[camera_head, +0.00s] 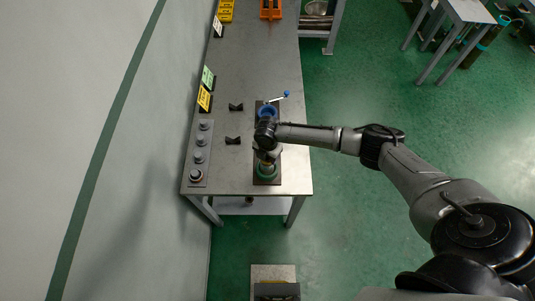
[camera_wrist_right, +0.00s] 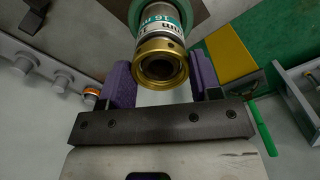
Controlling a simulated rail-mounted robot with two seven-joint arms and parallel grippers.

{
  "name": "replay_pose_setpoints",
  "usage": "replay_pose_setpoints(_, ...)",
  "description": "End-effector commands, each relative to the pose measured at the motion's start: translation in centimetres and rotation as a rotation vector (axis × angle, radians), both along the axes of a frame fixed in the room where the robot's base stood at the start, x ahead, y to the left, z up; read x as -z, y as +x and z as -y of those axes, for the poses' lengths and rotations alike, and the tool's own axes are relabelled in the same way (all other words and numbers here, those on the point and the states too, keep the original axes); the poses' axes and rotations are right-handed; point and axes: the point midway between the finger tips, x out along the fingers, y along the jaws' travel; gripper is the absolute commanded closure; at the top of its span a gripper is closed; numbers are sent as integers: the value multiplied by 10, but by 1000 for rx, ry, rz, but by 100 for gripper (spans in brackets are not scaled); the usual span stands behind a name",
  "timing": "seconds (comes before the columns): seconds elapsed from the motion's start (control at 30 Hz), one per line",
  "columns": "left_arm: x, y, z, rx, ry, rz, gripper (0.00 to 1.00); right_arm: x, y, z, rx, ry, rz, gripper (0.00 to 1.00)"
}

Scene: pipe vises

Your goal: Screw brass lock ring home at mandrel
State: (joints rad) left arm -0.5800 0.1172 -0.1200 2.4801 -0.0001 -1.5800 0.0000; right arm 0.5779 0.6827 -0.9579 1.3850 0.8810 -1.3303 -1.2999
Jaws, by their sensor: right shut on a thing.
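The brass lock ring (camera_wrist_right: 161,66) shows in the right wrist view, at the near end of a round pipe-like part with a white and green printed label (camera_wrist_right: 163,22), which I take for the mandrel. My right gripper (camera_wrist_right: 162,78) has its two purple-padded fingers on either side of the ring and is shut on it. Whether the ring is fully seated cannot be seen. In the head view, my right gripper (camera_head: 267,157) is above the green vise (camera_head: 267,172) at the table's near end, and my wrist covers the ring. My left gripper is not in view.
A blue vise (camera_head: 267,111) with a handle (camera_head: 278,98) stands farther up the table (camera_head: 240,60). A grey strip with several pegs (camera_head: 198,157) runs along the left edge. Two black V-shaped rests (camera_head: 233,141) stand between. Small signs (camera_head: 205,98) line the wall side.

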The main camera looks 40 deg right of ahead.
Motion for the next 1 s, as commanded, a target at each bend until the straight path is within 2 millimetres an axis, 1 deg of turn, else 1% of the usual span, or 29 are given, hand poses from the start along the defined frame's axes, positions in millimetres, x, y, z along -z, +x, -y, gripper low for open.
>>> replay_pose_setpoints(0.33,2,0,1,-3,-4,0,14,4,0,0,0,0,0,65)
replay_pose_setpoints(0.7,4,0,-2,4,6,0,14,10,0,0,0,0,1,65)
replay_pose_setpoints(0.73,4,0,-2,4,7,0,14,10,0,0,0,0,1,39)
replay_pose_setpoints(1.0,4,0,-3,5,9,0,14,10,0,0,0,0,0,13)
